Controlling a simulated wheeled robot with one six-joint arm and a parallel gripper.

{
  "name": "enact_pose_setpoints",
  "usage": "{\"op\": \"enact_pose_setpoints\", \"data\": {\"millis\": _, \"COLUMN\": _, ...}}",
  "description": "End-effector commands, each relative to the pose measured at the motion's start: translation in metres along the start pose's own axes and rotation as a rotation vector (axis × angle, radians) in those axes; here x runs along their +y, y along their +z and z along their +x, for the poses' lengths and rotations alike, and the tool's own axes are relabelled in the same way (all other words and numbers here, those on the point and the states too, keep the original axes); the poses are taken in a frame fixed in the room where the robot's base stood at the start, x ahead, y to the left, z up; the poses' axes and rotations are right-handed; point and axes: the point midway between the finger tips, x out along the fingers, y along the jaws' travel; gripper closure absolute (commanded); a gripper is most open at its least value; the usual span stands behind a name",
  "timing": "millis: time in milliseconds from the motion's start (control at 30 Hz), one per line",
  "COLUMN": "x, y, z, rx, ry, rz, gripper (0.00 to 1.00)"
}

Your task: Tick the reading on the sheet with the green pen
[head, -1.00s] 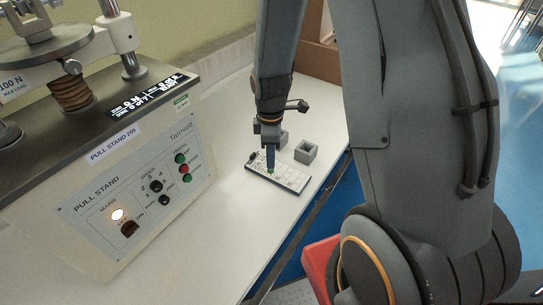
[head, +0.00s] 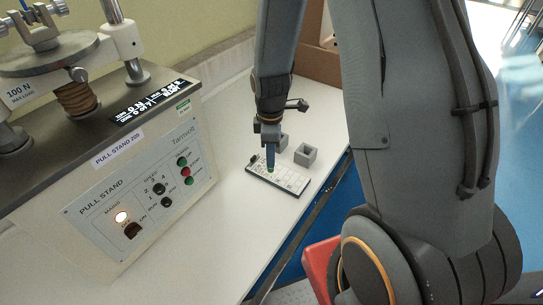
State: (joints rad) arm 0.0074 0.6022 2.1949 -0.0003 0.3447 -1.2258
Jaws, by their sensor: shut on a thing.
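The sheet (head: 291,181) lies on a dark-edged board on the white bench, with printed boxes on it. My gripper (head: 270,148) points down above the sheet's far left part. Any mark under the tip is too small to make out.
The pull stand (head: 140,190) with lit display (head: 150,100) fills the left. A small grey open holder (head: 306,154) stands behind the sheet, with another grey block (head: 283,141) partly hidden by my gripper. A cardboard box (head: 318,62) is at the back. Bare white bench (head: 215,225) lies in front.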

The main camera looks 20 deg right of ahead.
Motion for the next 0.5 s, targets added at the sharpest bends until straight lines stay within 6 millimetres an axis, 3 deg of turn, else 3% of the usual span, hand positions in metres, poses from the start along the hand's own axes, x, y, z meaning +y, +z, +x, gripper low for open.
{"op": "enact_pose_setpoints", "data": {"millis": 500, "x": 0.0, "y": 0.0, "z": -0.03, "rx": 0.0, "ry": 0.001, "rz": 0.0, "gripper": 1.0}}
